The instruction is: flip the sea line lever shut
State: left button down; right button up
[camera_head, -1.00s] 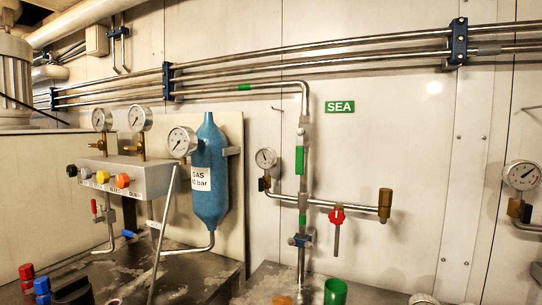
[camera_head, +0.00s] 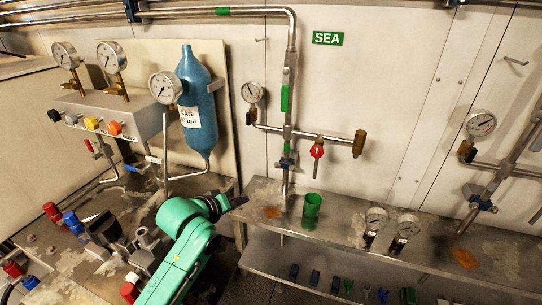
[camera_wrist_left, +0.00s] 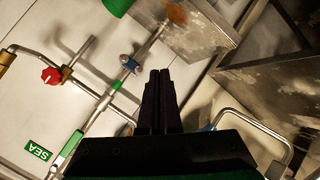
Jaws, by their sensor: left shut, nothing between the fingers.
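The green SEA sign (camera_head: 328,38) is on the wall beside the upright steel sea pipe (camera_head: 290,72). A small blue valve fitting (camera_head: 287,162) sits low on this pipe; its lever is too small to tell its position. A red handle (camera_head: 317,151) sits on the side branch to the right. My left gripper (camera_head: 240,200) is shut and empty, below and left of the blue fitting and apart from it. In the left wrist view, the closed fingers (camera_wrist_left: 160,80) point toward the blue fitting (camera_wrist_left: 129,63), and the red handle (camera_wrist_left: 50,75) is further left. My right gripper is not in view.
A gauge (camera_head: 253,92) is left of the sea pipe. A green cup (camera_head: 312,205) stands on the metal shelf (camera_head: 340,228) below. A blue gas cylinder (camera_head: 197,95) and gauge panel (camera_head: 100,110) are at left. Two gauges (camera_head: 376,218) stand on the shelf at right.

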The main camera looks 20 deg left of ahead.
aim_at(285, 91)
pick_arm(q)
jog(key=w+a+r+n+t+h, duration=0.1)
jog(key=w+r+n+t, duration=0.2)
jog(key=r, duration=0.8)
jog(key=w+a+r+n+t+h, duration=0.1)
jog(key=w+a+r+n+t, duration=0.1)
jog(key=r, duration=0.9)
jog(key=w+n+t, duration=0.1)
jog(key=w+n, duration=0.1)
jog(key=w, duration=0.1)
jog(key=shift+n+h, duration=0.3)
jog(key=shift+h, duration=0.1)
jog(key=w+d+p, duration=0.5)
jog(key=w+d, duration=0.2)
jog(key=w, duration=0.2)
jog(key=shift+w+p, duration=0.15)
jog(key=shift+p, duration=0.15)
jog(key=shift+f, duration=0.15)
